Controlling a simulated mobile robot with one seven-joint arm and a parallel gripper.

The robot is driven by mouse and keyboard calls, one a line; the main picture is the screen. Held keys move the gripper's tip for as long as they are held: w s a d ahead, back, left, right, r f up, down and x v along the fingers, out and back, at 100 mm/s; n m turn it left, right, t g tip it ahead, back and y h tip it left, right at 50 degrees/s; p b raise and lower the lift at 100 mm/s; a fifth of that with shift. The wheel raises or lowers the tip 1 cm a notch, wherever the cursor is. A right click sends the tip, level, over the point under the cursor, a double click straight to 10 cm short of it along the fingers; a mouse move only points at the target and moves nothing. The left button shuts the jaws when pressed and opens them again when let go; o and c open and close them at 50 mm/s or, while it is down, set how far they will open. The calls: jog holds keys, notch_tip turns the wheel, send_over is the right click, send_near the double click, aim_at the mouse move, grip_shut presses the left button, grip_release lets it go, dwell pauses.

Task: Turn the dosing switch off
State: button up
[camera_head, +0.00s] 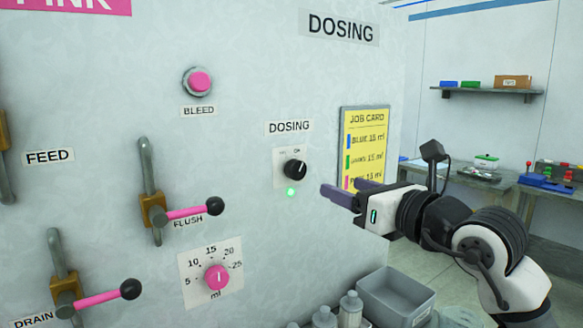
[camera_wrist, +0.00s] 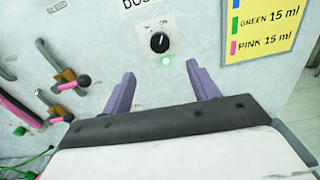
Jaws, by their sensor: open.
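The dosing switch (camera_head: 295,168) is a black rotary knob on a small pale plate under the DOSING label. Its white mark appears to point up and right, towards the ON side. A green light (camera_head: 291,191) is lit just below it. In the wrist view the switch (camera_wrist: 160,42) and the light (camera_wrist: 165,61) lie ahead of and between my finger lines. My gripper (camera_head: 342,190) is open and empty, to the right of the switch and apart from it. Its two purple fingers also show spread apart in the wrist view (camera_wrist: 161,80).
A yellow job card (camera_head: 365,140) hangs right of the switch. To the left are the flush lever (camera_head: 190,212), the pink bleed button (camera_head: 199,81) and the ml dial (camera_head: 217,277). A grey bin (camera_head: 395,295) and bottles stand below. The panel around the switch is clear.

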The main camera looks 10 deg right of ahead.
aim_at(299, 171)
jog(key=p+x, duration=0.5)
jog(key=x, duration=0.8)
jog(key=shift+w+r+p, duration=0.1)
jog(key=shift+w+p, duration=0.05)
jog(key=shift+p, duration=0.2)
jog(key=shift+c, duration=0.2)
jog(key=c, duration=0.9)
jog(key=shift+c, duration=0.2)
